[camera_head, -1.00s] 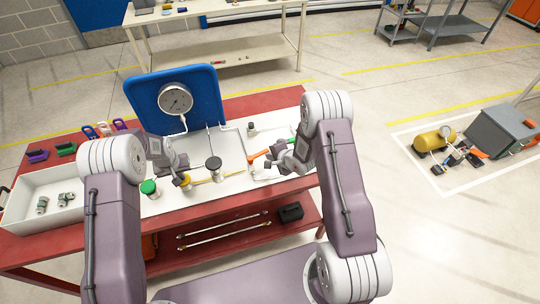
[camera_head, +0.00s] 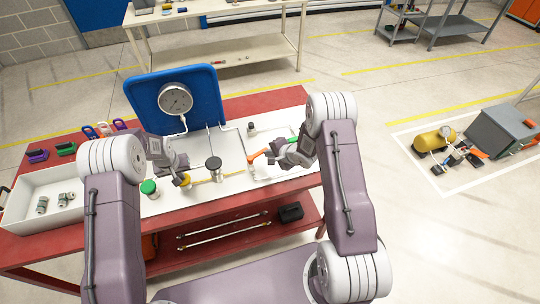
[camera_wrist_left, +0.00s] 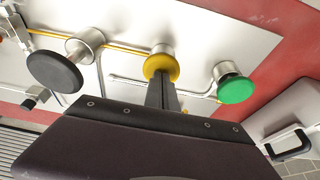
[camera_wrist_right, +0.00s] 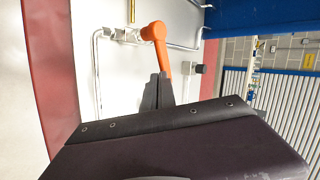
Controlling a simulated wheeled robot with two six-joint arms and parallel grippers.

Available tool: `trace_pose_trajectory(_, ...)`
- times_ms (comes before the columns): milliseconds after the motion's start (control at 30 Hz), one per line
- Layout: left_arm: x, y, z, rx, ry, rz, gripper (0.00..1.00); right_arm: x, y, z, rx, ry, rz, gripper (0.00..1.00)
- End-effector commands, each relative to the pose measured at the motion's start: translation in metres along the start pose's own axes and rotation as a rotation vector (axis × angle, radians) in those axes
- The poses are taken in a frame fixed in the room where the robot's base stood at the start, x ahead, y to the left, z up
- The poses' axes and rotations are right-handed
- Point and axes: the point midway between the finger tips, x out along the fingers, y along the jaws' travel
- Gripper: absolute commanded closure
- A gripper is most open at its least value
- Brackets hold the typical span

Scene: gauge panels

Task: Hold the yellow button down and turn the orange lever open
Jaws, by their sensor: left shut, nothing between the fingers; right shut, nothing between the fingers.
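The yellow button (camera_wrist_left: 160,68) is a round mushroom head on a metal stem, between a green button (camera_wrist_left: 235,88) and a black button (camera_wrist_left: 54,72). My left gripper (camera_wrist_left: 161,82) is shut, its fingertips at the yellow button's face and seemingly touching it; whether the button is pressed in I cannot tell. In the head view the yellow button (camera_head: 184,179) is partly hidden by this gripper. The orange lever (camera_wrist_right: 160,48) sits on a valve on a pipe. My right gripper (camera_wrist_right: 157,82) is shut and empty, its fingertips beside the lever; whether they touch I cannot tell.
A pressure gauge (camera_head: 175,99) stands on a blue board (camera_head: 208,85) behind the white panel. A white tray (camera_head: 22,221) with metal fittings is at the left. Colored padlocks (camera_head: 103,129) lie at the back left. Thin pipes run over the panel.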

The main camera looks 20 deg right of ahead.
Motion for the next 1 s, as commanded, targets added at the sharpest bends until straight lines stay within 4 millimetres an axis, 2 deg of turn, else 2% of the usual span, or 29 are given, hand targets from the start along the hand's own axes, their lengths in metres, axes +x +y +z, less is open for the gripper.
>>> trace_pose_trajectory(400, 0.001, 0.0, 0.001, 0.0, -0.003, 0.0, 1.0, 0.017, -0.014, -0.011, -0.194, -0.203, 0.003, 1.0)
trace_pose_trajectory(1000, 0.001, 0.0, 0.001, 0.0, -0.003, 0.0, 1.0, 0.048, -0.043, -0.008, -0.196, -0.205, 0.005, 1.0)
